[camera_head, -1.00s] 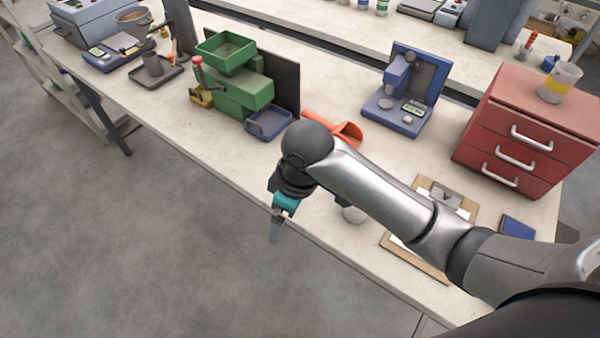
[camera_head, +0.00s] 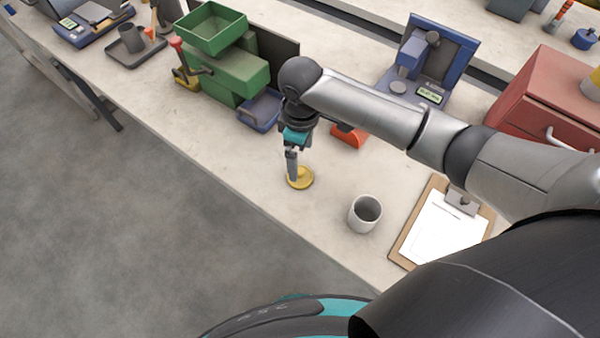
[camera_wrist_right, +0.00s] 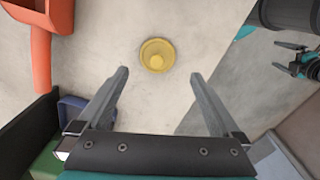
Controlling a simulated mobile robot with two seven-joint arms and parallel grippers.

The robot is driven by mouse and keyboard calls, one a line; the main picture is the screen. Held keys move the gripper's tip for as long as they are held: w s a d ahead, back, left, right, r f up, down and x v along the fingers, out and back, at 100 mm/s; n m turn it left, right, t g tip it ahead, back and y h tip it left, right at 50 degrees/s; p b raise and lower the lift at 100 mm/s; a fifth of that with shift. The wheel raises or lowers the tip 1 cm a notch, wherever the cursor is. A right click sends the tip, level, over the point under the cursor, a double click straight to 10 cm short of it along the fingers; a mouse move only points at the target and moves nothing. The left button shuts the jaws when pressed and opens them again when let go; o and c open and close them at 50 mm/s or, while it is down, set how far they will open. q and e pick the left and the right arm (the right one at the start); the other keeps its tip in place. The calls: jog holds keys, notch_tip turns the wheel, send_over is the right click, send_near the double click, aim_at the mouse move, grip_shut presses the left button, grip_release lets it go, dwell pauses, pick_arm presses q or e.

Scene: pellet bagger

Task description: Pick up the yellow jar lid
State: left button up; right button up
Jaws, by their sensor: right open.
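The yellow jar lid (camera_head: 304,180) lies flat on the pale bench near its front edge. It is round with a raised middle and also shows in the right wrist view (camera_wrist_right: 157,55). My right gripper (camera_head: 292,173) points down at the lid in the head view, its fingers overlapping the lid's left part. In the right wrist view my right gripper (camera_wrist_right: 160,74) is open and empty, and the lid shows beyond the gap between the fingertips, apart from both.
A white cup (camera_head: 365,213) and a clipboard (camera_head: 440,232) are right of the lid. An orange scoop (camera_head: 349,136) lies behind my right arm. A blue tray (camera_head: 262,110) and green machine (camera_head: 228,76) stand behind left. The bench around the lid is clear.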

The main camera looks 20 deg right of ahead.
aim_at(301, 171)
jog(key=shift+f, duration=0.85)
jog(key=shift+w+f, duration=0.1)
jog(key=shift+f, duration=0.75)
notch_tip(301, 171, down, 4)
jog(key=shift+w+r+b, duration=0.1)
jog(key=shift+r+b, duration=0.1)
jog(key=shift+b, duration=0.4)
jog(key=shift+f, duration=0.45)
pick_arm(q)
jog(key=shift+w+f, duration=0.7)
jog(key=shift+w, duration=0.3)
pick_arm(e)
jog(key=shift+c, duration=0.6)
pick_arm(q)
jog(key=shift+s, duration=0.1)
pick_arm(e)
jog(key=c, duration=1)
jog(key=shift+o, duration=0.2)
jog(key=shift+r, duration=0.1)
